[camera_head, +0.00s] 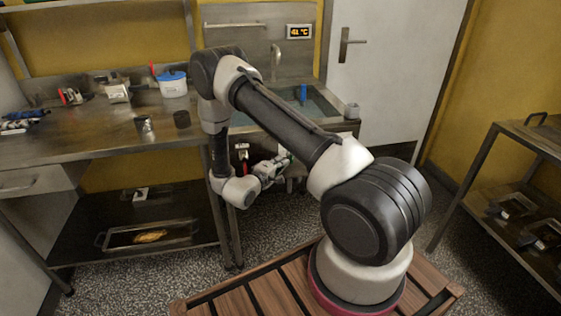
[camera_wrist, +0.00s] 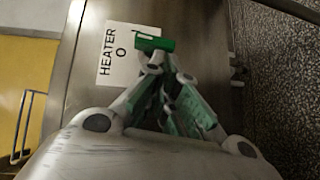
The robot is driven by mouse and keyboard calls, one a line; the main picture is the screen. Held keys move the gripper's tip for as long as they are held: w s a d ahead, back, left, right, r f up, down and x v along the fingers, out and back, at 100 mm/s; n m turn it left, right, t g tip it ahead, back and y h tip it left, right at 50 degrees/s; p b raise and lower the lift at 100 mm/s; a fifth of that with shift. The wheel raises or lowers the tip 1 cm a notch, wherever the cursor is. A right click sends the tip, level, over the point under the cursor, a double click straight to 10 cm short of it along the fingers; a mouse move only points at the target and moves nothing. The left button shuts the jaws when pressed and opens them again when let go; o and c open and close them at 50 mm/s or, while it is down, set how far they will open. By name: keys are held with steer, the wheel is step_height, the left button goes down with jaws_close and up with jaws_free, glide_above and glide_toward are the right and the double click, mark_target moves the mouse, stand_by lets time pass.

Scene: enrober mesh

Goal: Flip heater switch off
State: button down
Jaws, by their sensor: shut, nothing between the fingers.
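In the wrist view, a white label (camera_wrist: 118,62) reading "HEATER" with an "O" mark is fixed to a metal panel. A green piece, seemingly the heater switch (camera_wrist: 154,43), sits at the label's edge, just past my fingertips. My gripper (camera_wrist: 168,64) is shut and empty, its green-padded fingers coming together close to the switch; I cannot tell whether they touch it. In the head view my gripper (camera_head: 284,161) is low, in front of the sink unit. The heater switch is mostly hidden there by the gripper.
A red-handled fitting (camera_head: 243,153) is left of my gripper under the sink (camera_head: 330,115). A display (camera_head: 299,31) reads about 41 °C. A steel bench (camera_head: 100,135) with several items is on the left. A metal rack (camera_head: 530,130) stands right.

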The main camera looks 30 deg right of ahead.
steer(key=shift+f+n+h, duration=0.3)
steer(key=shift+d+f, duration=0.1)
steer(key=shift+f, duration=0.05)
stand_by(0.3)
stand_by(0.3)
